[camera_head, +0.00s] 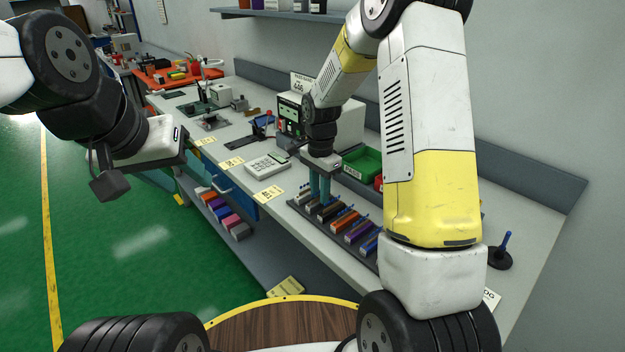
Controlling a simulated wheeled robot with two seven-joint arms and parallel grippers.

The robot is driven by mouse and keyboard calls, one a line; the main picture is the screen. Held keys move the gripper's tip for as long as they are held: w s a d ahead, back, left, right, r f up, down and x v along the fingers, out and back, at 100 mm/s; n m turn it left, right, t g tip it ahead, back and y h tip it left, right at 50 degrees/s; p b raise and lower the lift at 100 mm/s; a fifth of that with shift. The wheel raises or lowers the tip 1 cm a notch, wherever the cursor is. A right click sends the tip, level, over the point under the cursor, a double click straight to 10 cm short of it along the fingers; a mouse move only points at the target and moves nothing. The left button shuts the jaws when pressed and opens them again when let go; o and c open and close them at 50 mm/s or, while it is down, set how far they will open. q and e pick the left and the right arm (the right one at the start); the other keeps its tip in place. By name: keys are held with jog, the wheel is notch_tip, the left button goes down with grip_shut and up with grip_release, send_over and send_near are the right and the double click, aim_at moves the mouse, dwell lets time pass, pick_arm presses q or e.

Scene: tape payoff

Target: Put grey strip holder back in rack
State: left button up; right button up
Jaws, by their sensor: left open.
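The dark rack (311,222) lies along the front edge of the workbench and holds a row of strip holders in dark, brown, orange, purple and blue tones. My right gripper (319,192) points down at the rack's far end, with its teal fingers close together among the holders there. I cannot tell whether the fingers touch or grip a holder. The grey strip holder cannot be told apart for sure at this size, and the fingers partly hide that end. My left gripper (110,182) is open and empty, out over the green floor, away from the bench.
A light grey keypad device (267,165) and yellow labels lie left of the rack. A green bin (364,161) and a white box-shaped machine (345,122) stand behind it. A shelf below holds coloured blocks (226,215). A black stand with a blue peg (501,254) is at right.

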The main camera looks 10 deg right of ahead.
jog(key=shift+r, duration=0.1)
jog(key=s+d+r+n+t, duration=0.1)
jog(key=s+r+n, duration=0.15)
jog(key=r, duration=0.65)
jog(key=s+d+r+n+t, duration=0.1)
jog(key=s+r, duration=0.3)
jog(key=r, duration=0.6)
jog(key=s+r+n+t+y, duration=0.2)
jog(key=s+n, duration=0.6)
jog(key=s, duration=0.9)
notch_tip(320, 180, up, 2)
jog(key=shift+s+d+r+t, duration=0.1)
jog(key=shift+s+d+t, duration=0.25)
jog(key=shift+t, duration=0.75)
